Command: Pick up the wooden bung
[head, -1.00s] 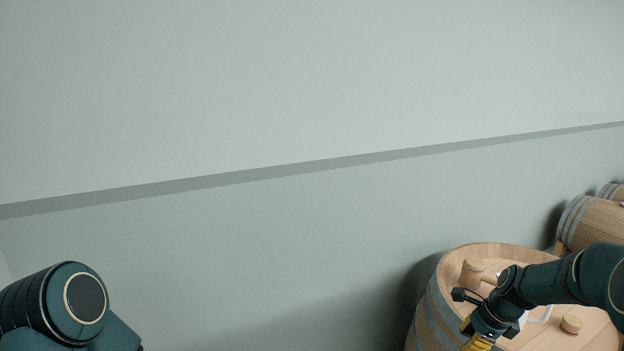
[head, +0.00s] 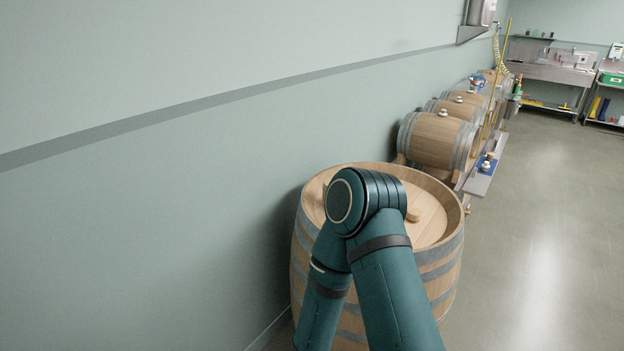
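A small light wooden piece (head: 413,214), which looks like the wooden bung, rests on the top of the upright barrel (head: 450,255) in the head view. It sits just right of my arm's elbow, which hides much of the barrel top. Both arm links run down out of the bottom of the picture. Neither gripper is in view, so I cannot see whether either holds anything.
Barrels lie on their sides (head: 437,140) in a row along the wall behind the upright barrel. A steel sink bench (head: 550,73) stands at the far right. The grey floor (head: 540,230) on the right is clear.

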